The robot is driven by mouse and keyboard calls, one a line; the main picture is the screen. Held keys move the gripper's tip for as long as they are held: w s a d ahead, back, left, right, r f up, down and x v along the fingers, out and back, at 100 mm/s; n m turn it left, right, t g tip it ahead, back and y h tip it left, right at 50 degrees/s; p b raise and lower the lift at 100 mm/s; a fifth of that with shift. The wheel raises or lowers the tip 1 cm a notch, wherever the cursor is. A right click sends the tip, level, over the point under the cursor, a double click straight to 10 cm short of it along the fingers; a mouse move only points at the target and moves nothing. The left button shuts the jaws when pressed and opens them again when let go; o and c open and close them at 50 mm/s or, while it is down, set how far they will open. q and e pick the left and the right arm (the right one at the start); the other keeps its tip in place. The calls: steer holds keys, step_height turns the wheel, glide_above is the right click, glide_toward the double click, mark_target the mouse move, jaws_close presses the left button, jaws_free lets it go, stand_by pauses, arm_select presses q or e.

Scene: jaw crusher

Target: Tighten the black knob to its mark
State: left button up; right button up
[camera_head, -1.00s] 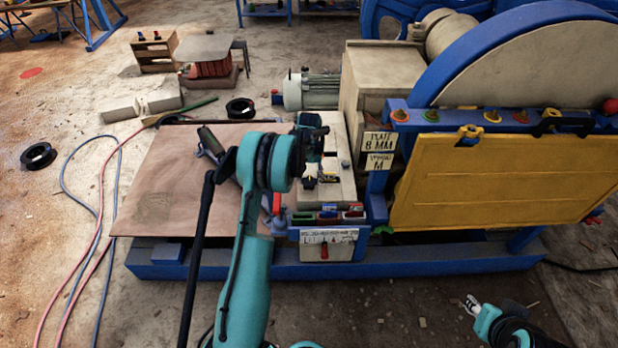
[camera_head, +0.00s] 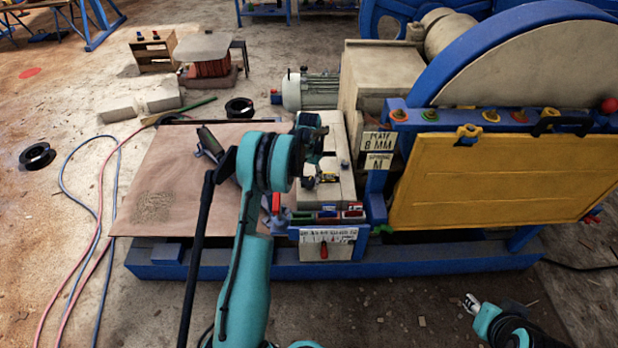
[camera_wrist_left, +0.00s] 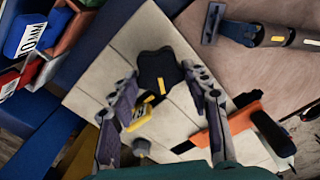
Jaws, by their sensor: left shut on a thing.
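The black knob (camera_wrist_left: 158,70) is a lobed knob on a pale block, with a short yellow line on its near side. A yellow plate (camera_wrist_left: 139,117) with dark marking lies beside it. My left gripper (camera_wrist_left: 160,82) has its two grey fingers on either side of the knob and is shut on it. In the head view the left gripper (camera_head: 313,165) points down at the top of the pale block, and the knob is mostly hidden there. My right gripper (camera_head: 472,303) is low at the right, away from the machine; its jaw opening is unclear.
A brown board (camera_head: 160,185) lies left of the pale block (camera_head: 338,150). Red, green and blue pieces (camera_head: 328,216) stand at the block's front. A yellow panel (camera_head: 480,180) hangs on the crusher at right. An orange-and-black tool (camera_wrist_left: 230,128) lies near the fingers.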

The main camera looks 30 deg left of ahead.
mark_target(309, 180)
arm_select(q)
steer(key=o, duration=1.2)
steer(key=shift+c, duration=0.2)
steer(key=shift+r, duration=0.15)
step_height(309, 180, up, 12)
